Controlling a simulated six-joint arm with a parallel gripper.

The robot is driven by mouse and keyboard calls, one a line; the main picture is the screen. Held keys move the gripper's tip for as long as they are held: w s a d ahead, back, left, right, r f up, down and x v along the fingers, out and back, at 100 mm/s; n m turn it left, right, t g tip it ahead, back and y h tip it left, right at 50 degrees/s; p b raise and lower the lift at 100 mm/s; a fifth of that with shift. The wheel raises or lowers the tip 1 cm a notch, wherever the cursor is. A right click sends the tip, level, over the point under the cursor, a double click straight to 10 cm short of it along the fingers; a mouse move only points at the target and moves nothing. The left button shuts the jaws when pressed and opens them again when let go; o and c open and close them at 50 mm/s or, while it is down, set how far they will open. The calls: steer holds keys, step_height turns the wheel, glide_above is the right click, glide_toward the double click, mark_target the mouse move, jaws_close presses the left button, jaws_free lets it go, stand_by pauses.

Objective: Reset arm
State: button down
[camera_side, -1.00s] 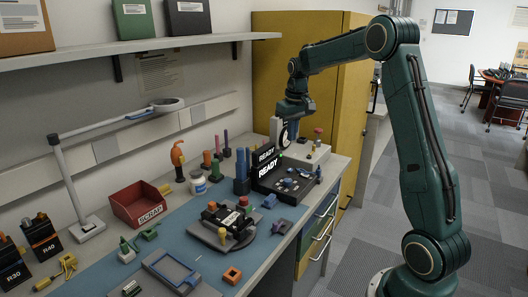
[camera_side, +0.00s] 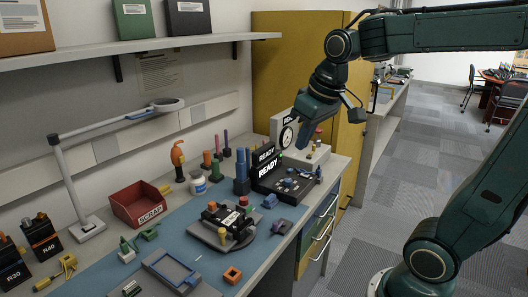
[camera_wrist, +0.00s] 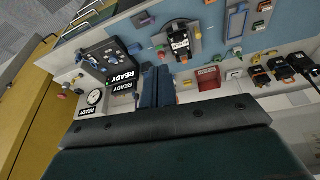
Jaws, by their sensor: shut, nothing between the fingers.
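My gripper (camera_side: 304,140) is in the air above the right end of the workbench, in front of the yellow cabinet, with its fingers pointing down. Its shut fingers also show in the wrist view (camera_wrist: 156,86), with nothing between them. The black tray with READY signs (camera_side: 282,200) is below it, and the gripper is apart from it. A gauge with a round dial (camera_side: 286,137) stands just behind the fingertips in the side view.
A blue mat (camera_side: 205,225) covers the bench and bears a round fixture (camera_side: 205,238) with a black device. A red SCRAP bin (camera_side: 122,212), a lamp (camera_side: 60,180) and several small parts stand to the left. A shelf (camera_side: 100,55) runs above.

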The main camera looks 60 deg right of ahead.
steer(key=s+a+f+n+t, duration=0.1)
steer(key=s+a+f, duration=0.2)
steer(key=s+a, duration=0.3)
steer(key=s, duration=0.5)
steer(key=shift+f+n+t+y, duration=0.2)
steer(key=shift+n+t+y, duration=0.1)
steer(key=shift+y, duration=0.1)
steer(key=shift+w, duration=0.1)
